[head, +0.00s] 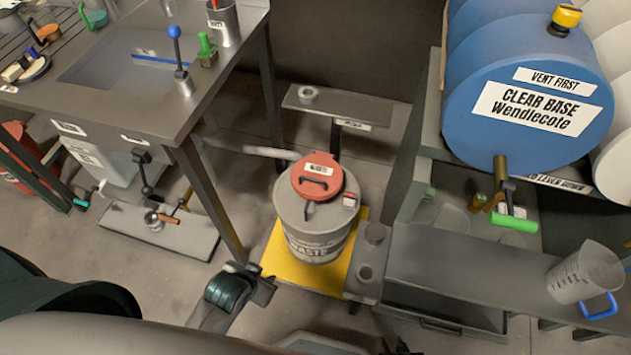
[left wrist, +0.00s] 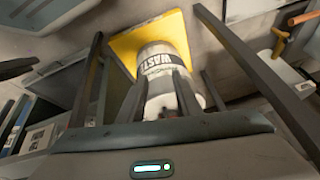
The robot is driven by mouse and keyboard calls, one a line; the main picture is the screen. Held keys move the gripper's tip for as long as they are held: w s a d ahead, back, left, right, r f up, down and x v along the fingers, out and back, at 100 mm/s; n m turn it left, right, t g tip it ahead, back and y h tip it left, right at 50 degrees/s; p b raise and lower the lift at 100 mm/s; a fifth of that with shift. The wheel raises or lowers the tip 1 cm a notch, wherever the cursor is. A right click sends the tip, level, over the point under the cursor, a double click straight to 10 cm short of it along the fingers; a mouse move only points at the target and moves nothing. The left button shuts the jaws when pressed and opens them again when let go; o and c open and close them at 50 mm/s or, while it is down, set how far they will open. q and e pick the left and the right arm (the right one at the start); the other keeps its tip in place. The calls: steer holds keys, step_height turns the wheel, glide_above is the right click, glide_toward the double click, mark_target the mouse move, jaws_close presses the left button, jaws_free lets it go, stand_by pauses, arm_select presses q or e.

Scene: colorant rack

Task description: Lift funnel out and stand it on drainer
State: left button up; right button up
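The grey waste drum (head: 312,226) stands on a yellow mat (head: 275,262), with a red lid (head: 318,180) and dark handle on top. I cannot make out a funnel; anything inside the drum is hidden. A low bench (head: 350,107) bears a small grey ring (head: 308,94); its label is too small to read, so I cannot tell whether it is the drainer. My left gripper (head: 262,284) is empty, in front and left of the drum. In the left wrist view its fingers (left wrist: 158,98) look spread, with the drum (left wrist: 162,70) beyond. Dark parts at the head view's bottom edge may be my right gripper (head: 398,346).
A metal workbench (head: 105,100) with a blue-knobbed lever (head: 175,48) is at the left. A blue Clear Base barrel (head: 530,110) lies on a rack at the right. A clear jug (head: 580,275) stands on the right shelf (head: 470,265). Bench legs stand left of the drum.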

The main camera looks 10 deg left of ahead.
arm_select(q)
steer(key=w+r+m+t, duration=0.85)
steer(key=w+r, duration=0.95)
steer(key=r, duration=0.4)
steer(key=w+d+r+m+t+h, duration=0.4)
steer(key=w+d+r+m+h, duration=0.2)
steer(key=d+r+m+h, duration=0.5)
steer(key=s+d+f+m+g+h, duration=0.1)
steer(key=d+f+m+g+h, duration=0.4)
steer(key=m, duration=0.9)
step_height(320, 180, down, 8)
steer(key=s+d+m+g+y, duration=0.1)
steer(key=s+m+g+y, duration=0.15)
steer(key=m+g, duration=0.65)
steer(key=a+f+m+g+y, duration=0.1)
steer(key=a+f+m+y, duration=0.2)
steer(key=a+f, duration=0.3)
steer(key=w+a+f+m+g+y, duration=0.1)
steer(key=a+f+y, duration=0.5)
steer(key=a, duration=0.6)
steer(key=m+g, duration=0.1)
steer(key=m, duration=0.1)
steer(key=shift+a+f+m, duration=0.2)
steer(key=shift+f+m, duration=0.1)
steer(key=shift+m, duration=0.05)
